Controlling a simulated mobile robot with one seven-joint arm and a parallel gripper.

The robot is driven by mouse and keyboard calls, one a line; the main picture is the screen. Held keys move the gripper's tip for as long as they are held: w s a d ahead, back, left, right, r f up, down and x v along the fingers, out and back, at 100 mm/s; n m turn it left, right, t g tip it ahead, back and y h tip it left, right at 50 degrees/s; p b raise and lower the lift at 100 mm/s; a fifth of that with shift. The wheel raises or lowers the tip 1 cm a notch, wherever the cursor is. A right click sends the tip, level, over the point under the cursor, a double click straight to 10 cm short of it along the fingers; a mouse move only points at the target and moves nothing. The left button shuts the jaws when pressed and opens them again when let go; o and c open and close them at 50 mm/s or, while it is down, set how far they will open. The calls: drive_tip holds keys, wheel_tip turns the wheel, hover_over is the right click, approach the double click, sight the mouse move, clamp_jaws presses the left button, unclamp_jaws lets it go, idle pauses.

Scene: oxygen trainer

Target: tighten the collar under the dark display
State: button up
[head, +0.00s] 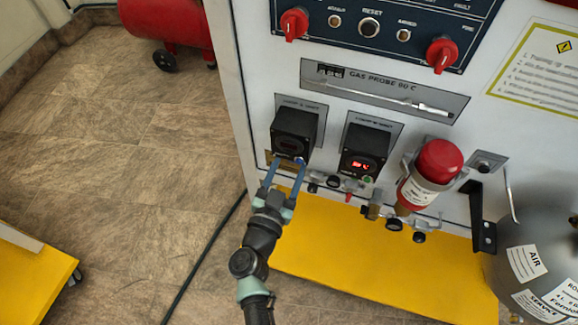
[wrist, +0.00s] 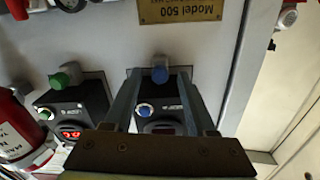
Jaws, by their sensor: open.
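The dark display (head: 294,135) is an unlit black box on the left of the panel's lower row. It also shows in the wrist view (wrist: 160,112), which sees the panel upside down. Its blue collar (wrist: 159,75) is in the wrist view, on the display's underside. In the head view the collar is hard to tell from the fingertips. My gripper (head: 286,162) is open just below the dark display. In the wrist view its two fingers stand left and right of the blue collar, with a gap on each side; I cannot tell their depth against it.
A second box with a lit red display (head: 361,150) and a green collar (wrist: 71,73) stands to the right. Beyond it are a red-topped cylinder (head: 439,160) and a grey air tank (head: 530,250). A yellow base plate (head: 340,270) juts out below.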

clamp_jaws()
idle(0.3)
drive_tip(key=shift+m+p, duration=0.3)
drive_tip(key=shift+m, duration=0.5)
unclamp_jaws()
drive_tip(key=p+v, duration=0.3)
drive_tip(key=v, duration=1)
drive_tip(key=shift+p, duration=0.4)
